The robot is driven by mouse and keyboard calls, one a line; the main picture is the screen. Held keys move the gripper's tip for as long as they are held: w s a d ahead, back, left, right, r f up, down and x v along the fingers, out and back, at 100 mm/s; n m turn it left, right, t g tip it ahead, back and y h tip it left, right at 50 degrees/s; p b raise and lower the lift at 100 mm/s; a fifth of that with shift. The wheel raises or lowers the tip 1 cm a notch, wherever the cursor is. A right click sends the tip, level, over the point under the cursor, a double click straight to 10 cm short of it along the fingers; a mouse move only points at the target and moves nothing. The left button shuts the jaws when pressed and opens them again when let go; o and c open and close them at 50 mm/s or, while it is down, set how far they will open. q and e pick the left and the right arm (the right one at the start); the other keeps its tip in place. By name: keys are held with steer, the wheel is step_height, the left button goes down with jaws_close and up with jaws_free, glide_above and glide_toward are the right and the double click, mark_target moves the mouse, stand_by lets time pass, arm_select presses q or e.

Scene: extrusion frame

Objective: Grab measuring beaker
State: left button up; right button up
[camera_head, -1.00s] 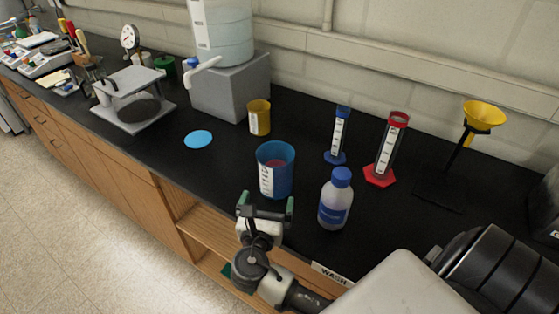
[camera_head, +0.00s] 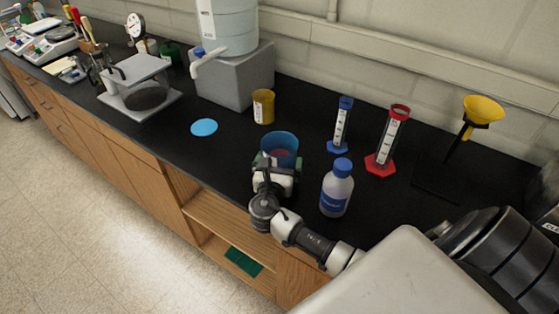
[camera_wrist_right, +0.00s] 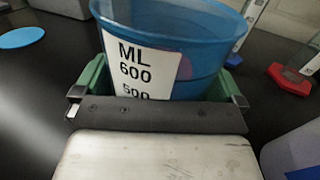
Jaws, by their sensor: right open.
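The measuring beaker is a blue translucent cup (camera_head: 281,141) with a white label, upright on the black counter. In the right wrist view, the beaker (camera_wrist_right: 195,35) fills the top middle, its label reading "ML 600". My right gripper (camera_head: 275,160) is at the beaker's front side and hides its lower part in the head view. In the right wrist view, the green fingers of my right gripper (camera_wrist_right: 162,88) are spread apart, one on each side of the beaker. I cannot tell whether they touch it. My left gripper is not in view.
A blue-capped bottle (camera_head: 337,188) stands close to the right. Blue (camera_head: 341,128) and red (camera_head: 388,145) cylinders and a yellow funnel on a stand (camera_head: 482,110) are further right. A yellow cup (camera_head: 263,107) is behind. A blue disc (camera_head: 204,127) lies left on clear counter.

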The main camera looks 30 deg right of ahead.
steer(key=c, duration=0.6)
steer(key=shift+c, duration=0.5)
steer(key=shift+r, duration=0.2)
